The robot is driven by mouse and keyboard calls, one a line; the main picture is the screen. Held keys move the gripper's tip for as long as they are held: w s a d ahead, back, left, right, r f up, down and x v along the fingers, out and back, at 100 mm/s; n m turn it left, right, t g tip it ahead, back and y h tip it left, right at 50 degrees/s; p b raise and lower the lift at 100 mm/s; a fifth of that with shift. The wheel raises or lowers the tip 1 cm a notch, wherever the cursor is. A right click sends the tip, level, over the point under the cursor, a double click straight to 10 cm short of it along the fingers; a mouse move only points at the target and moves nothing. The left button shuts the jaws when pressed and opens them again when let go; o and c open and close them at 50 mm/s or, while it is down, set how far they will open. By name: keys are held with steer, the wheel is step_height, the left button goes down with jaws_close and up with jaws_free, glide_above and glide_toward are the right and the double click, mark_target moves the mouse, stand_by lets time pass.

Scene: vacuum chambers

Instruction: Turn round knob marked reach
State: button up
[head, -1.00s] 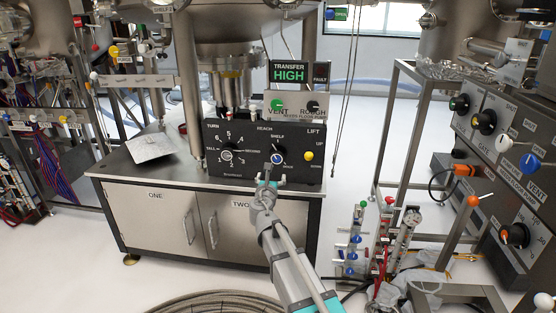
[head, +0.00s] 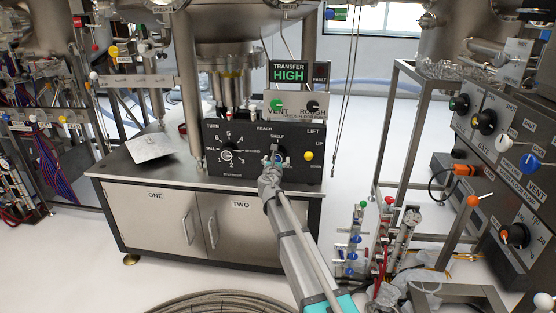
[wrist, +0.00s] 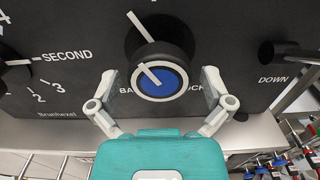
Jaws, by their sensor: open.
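The round knob marked REACH (head: 279,148) is on the black control panel (head: 215,137), largely hidden by my gripper in the head view. In the wrist view the knob (wrist: 163,68) is black with a blue, white-ringed centre. A white pointer line on it slants to the upper left. My gripper (wrist: 160,82) is open, one finger on each side of the knob's lower front; it also shows in the head view (head: 275,161). I cannot tell whether the fingers touch the knob.
The TURN knob (head: 228,155) with its numbered dial is to the left on the panel. The yellow LIFT knob (head: 309,156) is to the right. A VENT/ROUGH box (head: 295,107) stands above. A steel cabinet (head: 160,213) is below, with a metal plate (head: 152,147) on top.

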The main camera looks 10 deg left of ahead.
steer(key=shift+w, duration=0.2)
steer(key=c, duration=1)
steer(key=shift+d, duration=0.25)
steer(key=shift+c, duration=0.2)
steer(key=shift+a, duration=0.15)
